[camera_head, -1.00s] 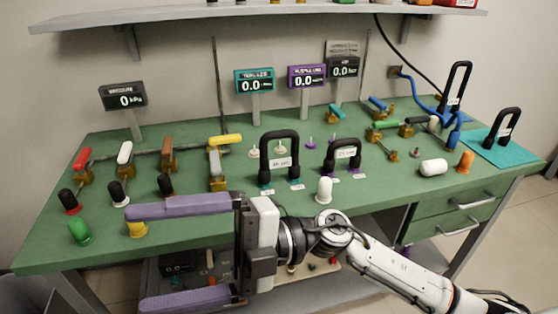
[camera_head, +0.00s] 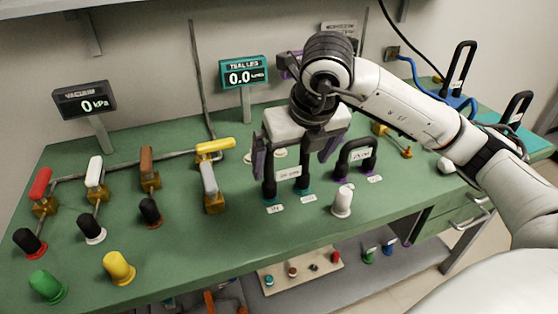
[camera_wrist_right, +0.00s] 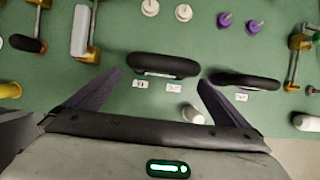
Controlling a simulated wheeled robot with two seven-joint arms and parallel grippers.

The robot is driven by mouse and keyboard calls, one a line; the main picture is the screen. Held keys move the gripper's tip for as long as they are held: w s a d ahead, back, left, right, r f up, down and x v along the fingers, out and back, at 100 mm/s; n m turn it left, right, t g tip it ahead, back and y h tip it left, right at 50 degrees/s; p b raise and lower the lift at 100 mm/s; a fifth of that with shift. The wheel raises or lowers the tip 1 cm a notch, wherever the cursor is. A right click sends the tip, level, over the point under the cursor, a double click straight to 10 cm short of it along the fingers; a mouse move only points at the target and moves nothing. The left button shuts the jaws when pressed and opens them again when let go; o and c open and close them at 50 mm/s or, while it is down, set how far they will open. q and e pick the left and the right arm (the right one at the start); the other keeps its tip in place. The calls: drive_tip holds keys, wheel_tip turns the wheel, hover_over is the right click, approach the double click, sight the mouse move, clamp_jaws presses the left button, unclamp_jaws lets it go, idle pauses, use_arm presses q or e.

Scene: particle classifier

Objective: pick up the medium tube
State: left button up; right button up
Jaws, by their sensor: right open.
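Two black U-shaped tubes stand upside down on the green table. The taller one (camera_head: 269,178) has teal ends and a white label; the shorter one (camera_head: 350,155) to its right has purple ends. I cannot read which is the medium one. My right gripper (camera_head: 291,166) is open, with its fingers either side of the taller tube's upper part in the head view and hiding its top. In the right wrist view the gripper (camera_wrist_right: 159,79) is empty, and the taller tube (camera_wrist_right: 163,65) shows between and just beyond the fingertips. My left gripper is not in view.
A white capped post (camera_head: 342,200) stands just in front of the shorter tube. Valves with coloured handles, such as the yellow one (camera_head: 215,146), stand to the left. A teal display (camera_head: 243,76) rises behind. Two more black tubes stand at the far right.

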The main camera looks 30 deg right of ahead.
drive_tip(key=x, duration=0.7)
drive_tip(key=shift+s+f, duration=0.1)
drive_tip(key=shift+f, duration=0.3)
drive_tip(key=c, duration=1)
wheel_tip(320, 180, up, 10)
drive_tip(key=shift+r+p, duration=0.1)
drive_tip(key=shift+p, duration=0.2)
